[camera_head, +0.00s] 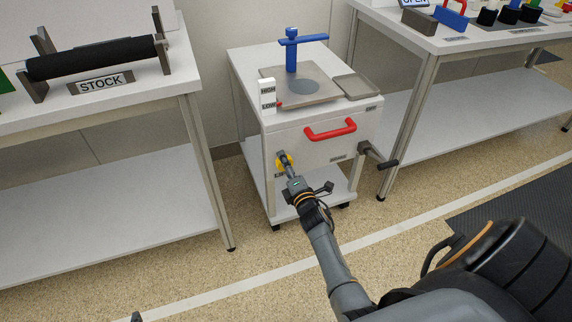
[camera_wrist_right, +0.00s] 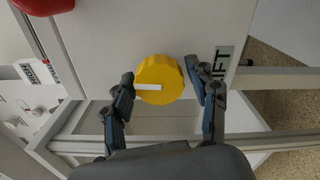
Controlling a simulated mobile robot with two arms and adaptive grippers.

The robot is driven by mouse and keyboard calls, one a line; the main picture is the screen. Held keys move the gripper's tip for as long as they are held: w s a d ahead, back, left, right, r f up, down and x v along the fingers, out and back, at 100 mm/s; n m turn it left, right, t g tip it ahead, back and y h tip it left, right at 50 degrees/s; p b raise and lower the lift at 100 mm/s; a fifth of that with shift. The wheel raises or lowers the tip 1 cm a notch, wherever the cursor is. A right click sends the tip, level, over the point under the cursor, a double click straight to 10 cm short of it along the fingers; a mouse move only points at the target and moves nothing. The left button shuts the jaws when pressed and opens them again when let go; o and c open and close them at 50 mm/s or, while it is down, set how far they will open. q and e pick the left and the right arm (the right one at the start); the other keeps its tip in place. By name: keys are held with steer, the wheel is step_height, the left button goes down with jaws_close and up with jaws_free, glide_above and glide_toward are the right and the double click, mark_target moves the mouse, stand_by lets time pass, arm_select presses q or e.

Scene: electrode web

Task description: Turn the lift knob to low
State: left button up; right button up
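The yellow lift knob (camera_head: 281,160) is on the front of the white cart, at its left side. In the right wrist view the knob (camera_wrist_right: 172,80) has a white pointer line reaching to its left edge. The LIFT label (camera_wrist_right: 222,62) is beside it, turned sideways. My right gripper (camera_head: 287,169) is at the knob, with one finger on each side of it in the wrist view (camera_wrist_right: 158,82). The fingers are apart, and narrow gaps seem to show beside the knob. A small dark tip at the bottom left of the head view may be my left gripper (camera_head: 136,317).
A HIGH/LOW sign (camera_head: 267,88) stands on the cart (camera_head: 245,70), with a red marker near LOW. Tables stand left (camera_head: 150,90) and right (camera_head: 400,25).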

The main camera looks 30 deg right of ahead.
stand_by(0.3)
steer(key=v, duration=1.2)
arm_select(q)
steer(key=w+d+r+t+h+b, duration=0.25)
steer(key=w+r+t, duration=0.3)
steer(key=r, duration=0.35)
steer(key=s+r+t+h+b, duration=0.1)
steer(key=s+r+t+b, duration=0.1)
steer(key=r+t, duration=0.3)
steer(key=s+r+t+h+b, duration=0.1)
steer(key=s+r+t, duration=0.3)
steer(key=r, duration=0.5)
steer(key=shift+s+d+r+m+t+h+b, duration=0.25)
steer(key=shift+d+m+t+h+b, duration=0.1)
steer(key=shift+t+h, duration=0.3)
arm_select(e)
steer(key=shift+w+d+r+m, duration=0.1)
steer(key=shift+w+d+m, duration=0.3)
steer(key=shift+w+m, duration=2.05)
steer(key=shift+w+d+m, duration=0.45)
steer(key=shift+w+m, duration=0.6)
steer(key=shift+m, duration=2.75)
steer(key=shift+w+d+m, duration=0.4)
steer(key=shift+w+m, duration=1.35)
steer(key=shift+m, duration=1.4)
